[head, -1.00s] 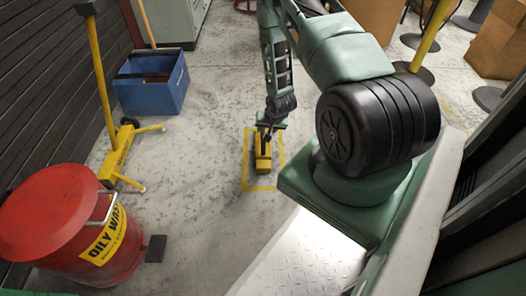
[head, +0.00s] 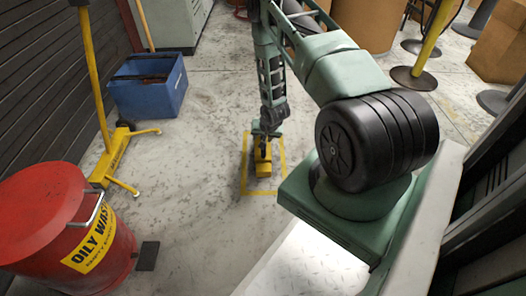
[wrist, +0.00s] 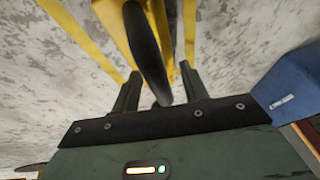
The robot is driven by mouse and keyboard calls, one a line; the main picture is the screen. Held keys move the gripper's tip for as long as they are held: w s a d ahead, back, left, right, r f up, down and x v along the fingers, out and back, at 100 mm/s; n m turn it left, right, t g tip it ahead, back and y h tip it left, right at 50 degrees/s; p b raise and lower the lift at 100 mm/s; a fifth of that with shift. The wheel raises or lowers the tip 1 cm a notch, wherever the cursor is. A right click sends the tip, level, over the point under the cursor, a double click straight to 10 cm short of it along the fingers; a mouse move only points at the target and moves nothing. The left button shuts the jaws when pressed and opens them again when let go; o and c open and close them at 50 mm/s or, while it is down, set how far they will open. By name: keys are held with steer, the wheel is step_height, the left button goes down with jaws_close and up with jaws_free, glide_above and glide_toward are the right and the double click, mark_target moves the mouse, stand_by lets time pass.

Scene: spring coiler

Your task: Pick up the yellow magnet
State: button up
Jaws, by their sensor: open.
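The yellow magnet (head: 263,168) stands on the floor inside a yellow taped rectangle (head: 247,188). Its dark handle (wrist: 148,50) shows large in the wrist view, in front of its yellow body (wrist: 113,22). My gripper (head: 265,138) is over the magnet, close to its top, and partly hides it. In the wrist view my gripper (wrist: 158,78) is open, with one dark finger on each side of the handle. I cannot tell whether either finger touches it.
A blue bin (head: 148,88) stands at the upper left, beside a yellow wheeled stand (head: 112,158). A red oily-waste can (head: 60,225) is at the lower left. Cardboard boxes (head: 497,42) and a yellow post (head: 430,40) are at the upper right. Floor around the rectangle is mostly clear.

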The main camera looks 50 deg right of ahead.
jaws_close()
steer(key=shift+r, duration=0.1)
stand_by(1.2)
